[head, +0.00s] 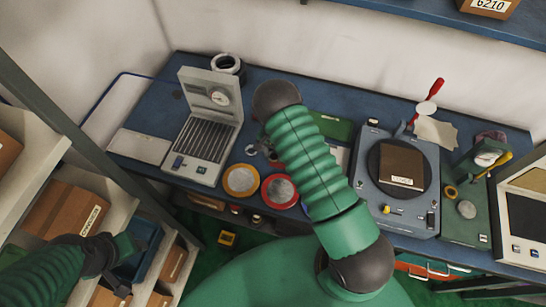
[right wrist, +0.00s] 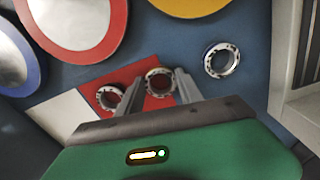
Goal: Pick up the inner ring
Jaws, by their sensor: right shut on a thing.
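In the right wrist view my right gripper (right wrist: 158,88) is shut on a small metal bearing ring (right wrist: 152,91), which sits between its two fingers over a red patch. I take this as the inner ring. A second ring (right wrist: 101,97) lies just left of the fingers, on the red patch. A third ring (right wrist: 221,72) lies to the right on the blue bench top. In the head view my right arm hides most of this area. My left arm's dark end (head: 98,256) is at the lower left by the shelf, and its jaws are unclear.
The blue bench (head: 150,115) holds a grey grooved device (head: 202,140), yellow (head: 228,192) and red (head: 268,197) rimmed round dishes, and a grey turntable machine (head: 370,200) with a brown box (head: 400,165). A shelf with cartons (head: 62,212) stands at left.

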